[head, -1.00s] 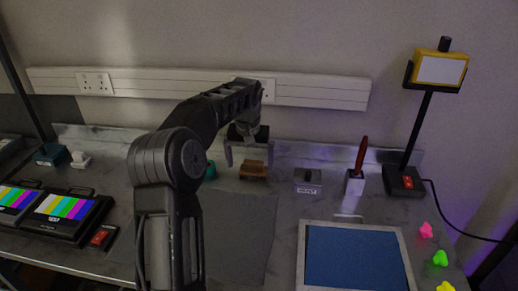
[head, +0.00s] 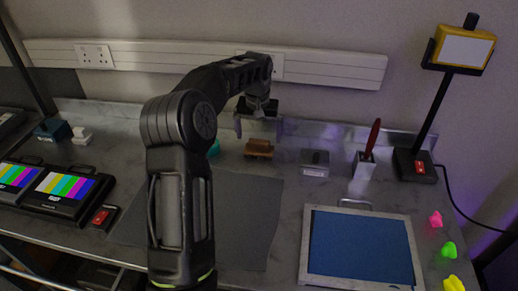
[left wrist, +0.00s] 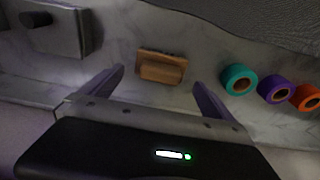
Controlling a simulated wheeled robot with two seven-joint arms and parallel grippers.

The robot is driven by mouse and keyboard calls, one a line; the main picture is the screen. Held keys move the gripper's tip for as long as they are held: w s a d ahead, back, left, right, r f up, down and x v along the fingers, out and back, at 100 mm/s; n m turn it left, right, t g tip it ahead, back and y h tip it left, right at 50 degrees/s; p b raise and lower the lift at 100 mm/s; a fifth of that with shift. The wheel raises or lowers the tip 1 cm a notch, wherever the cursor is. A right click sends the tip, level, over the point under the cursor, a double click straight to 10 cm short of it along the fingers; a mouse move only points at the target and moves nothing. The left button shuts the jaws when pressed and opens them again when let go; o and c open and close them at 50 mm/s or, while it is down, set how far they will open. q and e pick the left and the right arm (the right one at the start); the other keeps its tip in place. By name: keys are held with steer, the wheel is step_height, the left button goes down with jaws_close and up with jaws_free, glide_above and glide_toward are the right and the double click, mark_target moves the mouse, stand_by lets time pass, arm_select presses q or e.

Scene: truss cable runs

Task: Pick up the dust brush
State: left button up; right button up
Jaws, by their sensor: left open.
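The dust brush appears to be the small light-wood block with a raised grip (head: 258,149), lying on the grey bench near its back edge. In the left wrist view the wooden brush (left wrist: 162,67) shows dark bits along one side and lies centrally, just beyond the gap between the fingertips. I see no contact with the brush. My right gripper is not in view.
Teal (left wrist: 239,79), purple (left wrist: 276,89) and orange (left wrist: 308,97) rolls lie beside the brush. A grey box with a knob (head: 315,163) and a white holder with a red-handled tool (head: 364,166) stand to the right. A grey mat (head: 240,215) lies in front.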

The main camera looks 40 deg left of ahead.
mark_target(259, 141)
arm_select(q)
steer(key=f, duration=0.1)
steer(key=f+p, duration=0.1)
steer(key=f, duration=0.2)
steer(key=shift+w+a+f+p, duration=0.1)
steer(key=shift+w+a+p, duration=0.05)
steer(key=shift+w+p, duration=0.15)
steer(key=shift+a+f, duration=0.1)
steer(key=shift+f, duration=0.4)
steer(key=shift+c, duration=0.3)
steer(key=c, duration=1.2)
steer(key=shift+r, duration=0.15)
